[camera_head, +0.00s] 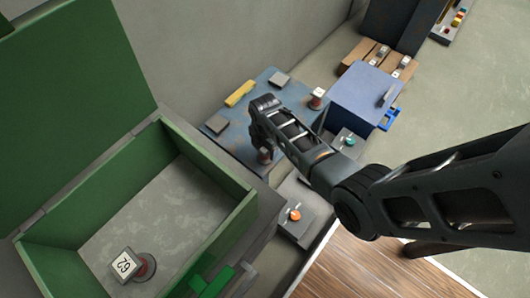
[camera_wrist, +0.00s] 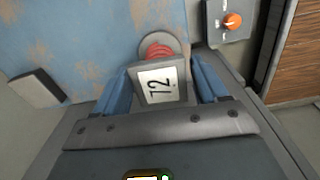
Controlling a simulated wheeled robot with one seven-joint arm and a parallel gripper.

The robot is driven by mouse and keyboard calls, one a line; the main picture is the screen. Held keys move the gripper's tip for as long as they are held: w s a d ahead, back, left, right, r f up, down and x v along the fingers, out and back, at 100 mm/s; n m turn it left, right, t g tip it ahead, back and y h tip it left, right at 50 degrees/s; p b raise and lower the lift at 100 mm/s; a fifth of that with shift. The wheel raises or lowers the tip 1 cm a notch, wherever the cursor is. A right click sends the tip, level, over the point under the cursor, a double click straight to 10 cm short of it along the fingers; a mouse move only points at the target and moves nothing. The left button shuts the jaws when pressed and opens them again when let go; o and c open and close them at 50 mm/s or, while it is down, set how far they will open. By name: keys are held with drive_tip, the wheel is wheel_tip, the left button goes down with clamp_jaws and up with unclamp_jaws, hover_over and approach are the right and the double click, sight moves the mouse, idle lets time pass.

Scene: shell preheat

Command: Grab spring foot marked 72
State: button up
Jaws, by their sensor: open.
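The spring foot marked 72 (camera_wrist: 160,86) shows in the wrist view, with a white label plate, a red spring and a round grey base on the worn blue surface. My gripper (camera_wrist: 161,75) is open, with one blue finger on each side of the label plate. I cannot tell whether either finger touches it. In the head view my gripper (camera_head: 262,128) is low over the blue surface (camera_head: 235,140), and a small part of a foot shows beneath it.
A green open-lidded box (camera_head: 215,215) at left holds a spring foot marked 62 (camera_head: 147,267). Another spring foot (camera_head: 317,100) stands farther back on the blue surface. A blue box (camera_head: 367,95) is beyond. A grey panel with an orange knob (camera_head: 294,215) is nearby.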

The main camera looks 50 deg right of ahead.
drive_tip(key=c, duration=1.1)
drive_tip(key=shift+o, duration=0.2)
drive_tip(key=shift+r, duration=0.1)
